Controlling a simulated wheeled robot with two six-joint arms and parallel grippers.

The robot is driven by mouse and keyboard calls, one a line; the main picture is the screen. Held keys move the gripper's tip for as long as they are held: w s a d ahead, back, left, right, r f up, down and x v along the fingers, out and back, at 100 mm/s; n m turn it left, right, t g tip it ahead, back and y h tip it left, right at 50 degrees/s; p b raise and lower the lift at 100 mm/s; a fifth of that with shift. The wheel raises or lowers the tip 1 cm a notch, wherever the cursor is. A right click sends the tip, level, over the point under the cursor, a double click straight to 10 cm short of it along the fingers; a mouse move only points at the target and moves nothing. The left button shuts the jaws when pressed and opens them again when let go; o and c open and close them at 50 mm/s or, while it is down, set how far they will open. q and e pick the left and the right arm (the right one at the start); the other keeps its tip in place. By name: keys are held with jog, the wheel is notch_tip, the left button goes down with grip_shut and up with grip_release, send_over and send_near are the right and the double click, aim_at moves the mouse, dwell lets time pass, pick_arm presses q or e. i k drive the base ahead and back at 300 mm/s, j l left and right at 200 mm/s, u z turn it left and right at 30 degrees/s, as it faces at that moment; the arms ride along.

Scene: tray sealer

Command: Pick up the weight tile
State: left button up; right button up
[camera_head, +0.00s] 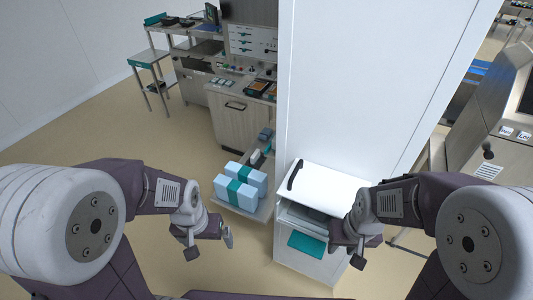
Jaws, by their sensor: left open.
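I cannot make out a weight tile for certain; small items on the far counter (222,82) are too small to tell apart. My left gripper (210,247) is open and empty, with its fingers apart over the floor, in front of the low shelf. My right gripper (364,252) hangs at the right front of the white-topped unit; its arm and the angle hide whether its fingers are apart. I see nothing held in it.
Light blue boxes with teal bands (228,193) sit on a low shelf (262,214). The white-topped unit (334,187) has a black handle and teal panel. A tall white panel (350,90) stands behind it.

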aim_at(255, 155)
jog(key=i+j+z, duration=0.1)
jog(key=j+z, duration=0.2)
jog(key=j, duration=0.25)
jog(key=j+z, duration=0.3)
jog(key=j, duration=0.2)
jog(key=j+z, duration=0.3)
jog(key=j, duration=0.3)
jog(key=j+z, duration=0.25)
jog(key=j, duration=0.3)
jog(key=k+j+z, duration=0.15)
jog(key=j+z, duration=0.15)
jog(key=j, duration=0.2)
jog(key=k+j+z, duration=0.3)
jog(key=j, duration=0.2)
jog(key=i+j+z, duration=0.15)
jog(key=j+z, duration=0.25)
jog(key=j, duration=0.2)
jog(key=i+j+z, duration=0.1)
jog(key=j+z, duration=0.3)
jog(key=j, duration=0.25)
jog(key=j+z, duration=0.4)
jog(key=j, duration=0.25)
jog(key=i+j+z, duration=0.3)
jog(key=j+z, duration=0.15)
jog(key=j, duration=0.2)
jog(key=i+j+z, duration=0.2)
jog(key=j, duration=0.15)
jog(key=k, duration=0.1)
